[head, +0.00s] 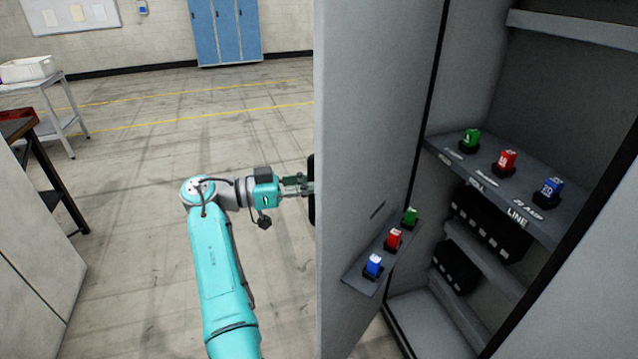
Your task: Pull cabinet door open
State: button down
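The grey cabinet door (370,110) stands wide open, swung out towards me, with its inner face to the right. The grey cabinet (570,80) is open on the right, and its inside shows. My gripper (308,187) is at the outer side of the door, by a dark handle (312,200) at the door's left edge. The fingertips reach the handle, partly hidden by the door edge. I cannot tell whether they are closed on it.
A shelf (500,190) in the cabinet holds green, red and blue pieces; a small door ledge (365,278) holds three more. Blue lockers (226,30) stand at the back. A white table (50,100) is at left. The floor left of the door is clear.

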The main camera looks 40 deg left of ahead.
jog(key=shift+a, duration=0.1)
jog(key=c, duration=1.1)
grip_release()
jog(key=shift+o, duration=0.2)
